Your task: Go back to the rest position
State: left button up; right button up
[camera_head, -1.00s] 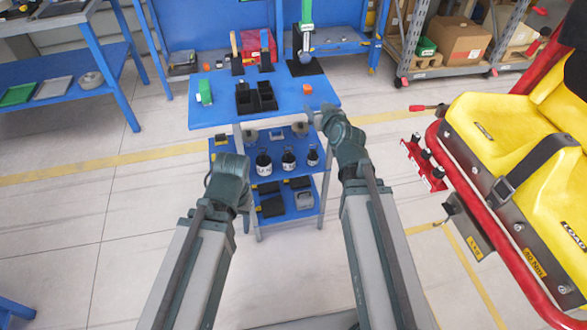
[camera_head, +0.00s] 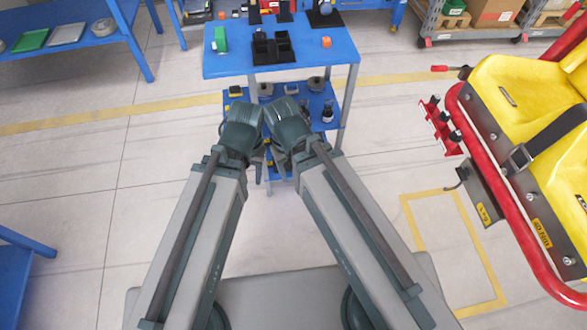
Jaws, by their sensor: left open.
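My two arms reach forward from the bottom of the head view, drawn close together with their wrists side by side at the middle. My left gripper (camera_head: 257,168) points down past its wrist, open, with nothing seen in it. My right gripper (camera_head: 279,165) hangs beside it, mostly hidden behind its wrist; its jaws are too small and covered to read. Both are in front of the blue trolley (camera_head: 225,65), and they cover part of its lower shelves.
A black compartment tray (camera_head: 261,52), a green block (camera_head: 220,39) and an orange block (camera_head: 326,42) are on the trolley top. A yellow-seated coaster car (camera_head: 498,92) with a red rail stands at the right. A blue shelf (camera_head: 80,32) stands at the upper left. Floor between is clear.

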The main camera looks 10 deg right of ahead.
notch_tip(320, 180, up, 13)
jog(key=p, duration=1.3)
jog(key=shift+c, duration=0.9)
jog(key=shift+d, duration=0.1)
